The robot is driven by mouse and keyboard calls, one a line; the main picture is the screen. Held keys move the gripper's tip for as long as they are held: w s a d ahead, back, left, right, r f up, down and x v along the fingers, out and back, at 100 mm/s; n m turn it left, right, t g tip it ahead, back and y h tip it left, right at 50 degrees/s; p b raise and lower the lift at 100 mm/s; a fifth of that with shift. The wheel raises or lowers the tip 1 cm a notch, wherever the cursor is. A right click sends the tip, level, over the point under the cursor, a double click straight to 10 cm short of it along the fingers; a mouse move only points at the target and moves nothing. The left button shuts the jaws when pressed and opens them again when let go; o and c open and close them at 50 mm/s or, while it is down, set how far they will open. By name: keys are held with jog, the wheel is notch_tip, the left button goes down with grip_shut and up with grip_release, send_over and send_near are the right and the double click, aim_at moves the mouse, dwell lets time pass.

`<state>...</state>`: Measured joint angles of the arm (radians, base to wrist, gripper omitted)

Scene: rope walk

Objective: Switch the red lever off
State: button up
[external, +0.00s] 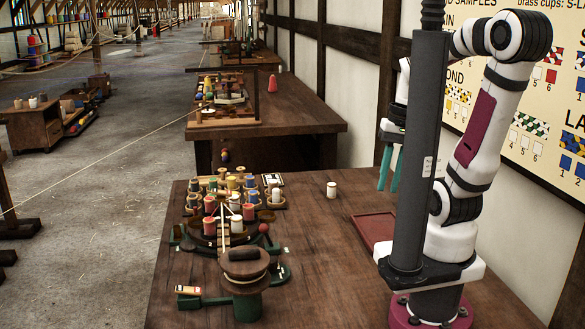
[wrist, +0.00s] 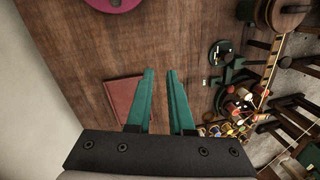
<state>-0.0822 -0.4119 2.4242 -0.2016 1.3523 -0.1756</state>
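A red ball-shaped knob (external: 263,228) shows at the right edge of the round green-based rope machine (external: 214,242) in the external view. It may be the red lever's end; its shaft and its on or off position cannot be made out. My gripper (external: 388,188) hangs high above the right side of the table, well to the right of the knob. Its teal fingers point down, parted and empty. They also show in the wrist view (wrist: 160,75). There the machine's parts lie at the right, away from the fingers.
A red tray (external: 374,230) lies below my gripper. A white mug (external: 331,190) stands behind it. Several coloured spools (external: 250,182) crowd the machine. A wooden drum on a green stand (external: 245,264) is in front. The table's middle is bare. A wall is at the right.

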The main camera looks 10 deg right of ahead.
jog(key=w+a+n, duration=0.1)
jog(key=w, duration=0.1)
jog(key=w+a+n, duration=0.1)
jog(key=n, duration=0.1)
jog(key=w+a+n, duration=0.1)
jog(key=w, duration=0.1)
jog(key=shift+w+a+r+n, duration=0.3)
jog(key=shift+a+r, duration=0.1)
grip_shut()
jog(key=w+a+f+n, duration=0.2)
jog(key=w+a+n, duration=0.1)
jog(key=a+n, duration=0.3)
jog(key=w+a+f+n, duration=0.3)
jog(key=a+n, duration=0.3)
jog(key=a, duration=0.5)
jog(key=w+a+f+n, duration=0.3)
jog(key=w+a+n, duration=0.1)
jog(key=a, duration=0.4)
jog(key=shift+w+a+f+n+g, duration=0.2)
jog(key=shift+w+n+g, duration=0.1)
jog(key=shift+n, duration=0.6)
